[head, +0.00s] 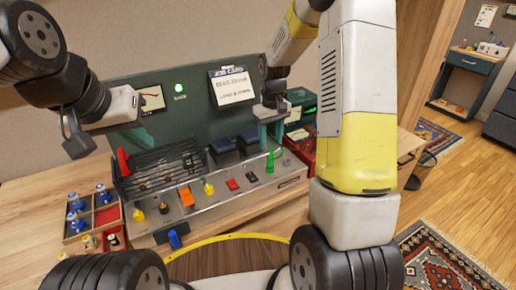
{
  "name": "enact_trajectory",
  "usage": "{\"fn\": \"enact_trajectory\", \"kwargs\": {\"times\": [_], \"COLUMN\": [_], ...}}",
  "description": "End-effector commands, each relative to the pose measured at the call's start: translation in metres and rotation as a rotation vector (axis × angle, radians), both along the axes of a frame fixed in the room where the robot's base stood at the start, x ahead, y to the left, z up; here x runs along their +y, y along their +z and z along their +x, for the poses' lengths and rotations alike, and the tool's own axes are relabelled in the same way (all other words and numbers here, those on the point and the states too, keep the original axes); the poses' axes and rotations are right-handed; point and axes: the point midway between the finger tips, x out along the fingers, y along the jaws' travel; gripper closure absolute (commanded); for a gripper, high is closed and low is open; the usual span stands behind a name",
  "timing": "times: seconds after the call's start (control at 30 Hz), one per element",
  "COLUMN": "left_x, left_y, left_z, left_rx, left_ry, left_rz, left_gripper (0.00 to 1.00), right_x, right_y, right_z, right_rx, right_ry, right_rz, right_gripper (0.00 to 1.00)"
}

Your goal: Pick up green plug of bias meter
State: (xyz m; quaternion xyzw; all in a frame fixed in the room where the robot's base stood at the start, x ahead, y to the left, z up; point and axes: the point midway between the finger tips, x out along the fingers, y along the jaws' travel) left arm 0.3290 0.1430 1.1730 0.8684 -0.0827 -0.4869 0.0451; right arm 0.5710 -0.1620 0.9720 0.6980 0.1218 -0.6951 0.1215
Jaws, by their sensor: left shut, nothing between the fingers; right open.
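A green tapered plug (270,160) stands upright on the grey sloped front panel (225,196) of the amp chassis, near its right end. My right gripper (271,138) is open and points down just above the plug, with its fingers close around its top; I cannot tell whether they touch it. My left gripper (135,139) is shut and empty, over the left part of the chassis. A dial meter (151,100) sits on the dark upright panel, partly hidden by my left gripper. I cannot tell whether it is the bias meter.
Yellow plugs (209,188), an orange block (186,196) and a red clip (123,162) are on the chassis. A wooden tray (77,226) with blue-topped tubes stands at left. A job card (232,87) hangs behind. A green box (297,112) and red box (302,148) stand at right.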

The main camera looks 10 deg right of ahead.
Motion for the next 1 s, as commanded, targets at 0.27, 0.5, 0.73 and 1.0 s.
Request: {"fn": "enact_trajectory", "kwargs": {"times": [0.27, 0.5, 0.73, 1.0], "left_x": [0.0, 0.0, 0.0, 0.0], "left_y": [0.0, 0.0, 0.0, 0.0], "left_z": [0.0, 0.0, 0.0, 0.0], "left_rx": [0.0, 0.0, 0.0, 0.0], "left_ry": [0.0, 0.0, 0.0, 0.0], "left_rz": [0.0, 0.0, 0.0, 0.0], "left_gripper": [1.0, 1.0, 1.0, 1.0], "right_x": [0.0, -0.001, -0.001, -0.001], "right_y": [-0.03, -0.064, -0.082, -0.081], "right_z": [0.001, 0.001, 0.002, 0.002], "right_rx": [0.009, 0.009, 0.006, 0.005], "right_ry": [0.004, 0.003, 0.003, 0.003], "right_rz": [-0.002, -0.002, -0.002, -0.002], "right_gripper": [0.55, 0.55, 0.55, 0.72]}}
